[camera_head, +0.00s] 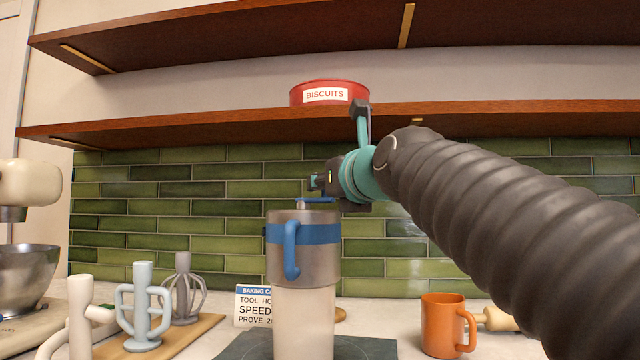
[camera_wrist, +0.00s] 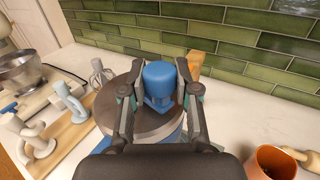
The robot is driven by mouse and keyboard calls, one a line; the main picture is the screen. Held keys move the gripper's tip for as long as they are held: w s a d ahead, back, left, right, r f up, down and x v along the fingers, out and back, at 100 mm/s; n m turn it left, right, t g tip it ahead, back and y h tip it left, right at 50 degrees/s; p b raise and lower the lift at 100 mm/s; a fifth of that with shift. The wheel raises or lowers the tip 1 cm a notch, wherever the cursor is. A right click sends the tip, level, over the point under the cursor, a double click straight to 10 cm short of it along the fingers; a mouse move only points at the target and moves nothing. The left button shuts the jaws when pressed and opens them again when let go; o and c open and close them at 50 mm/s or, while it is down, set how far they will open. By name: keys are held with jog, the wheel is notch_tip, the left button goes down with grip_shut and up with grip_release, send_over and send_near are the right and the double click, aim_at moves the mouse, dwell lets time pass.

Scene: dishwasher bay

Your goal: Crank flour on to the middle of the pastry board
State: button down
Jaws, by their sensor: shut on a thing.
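The flour sifter (camera_head: 303,258) is a grey drum with a blue band and a blue side handle. It stands upright over a pale, translucent column (camera_head: 303,320); I cannot tell whether that is a stand or falling flour. The column reaches down to the dark pastry board (camera_head: 240,346), whose middle it hides. My gripper (camera_head: 318,182) is above the sifter's top. In the wrist view my gripper (camera_wrist: 157,78) is shut on the blue crank knob (camera_wrist: 158,88), one finger on each side, above the grey lid (camera_wrist: 150,125).
An orange mug (camera_head: 442,325) and a rolling pin (camera_head: 497,318) are right of the board. Left are whisk-like tools (camera_head: 145,310) on a wooden board (camera_head: 175,335), a sign (camera_head: 254,306) and a stand mixer (camera_head: 25,240). A red biscuit tin (camera_head: 328,93) stands on the shelf above.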

jog(key=c, duration=0.8)
grip_release()
jog(key=shift+c, duration=0.2)
jog(key=v, duration=1.2)
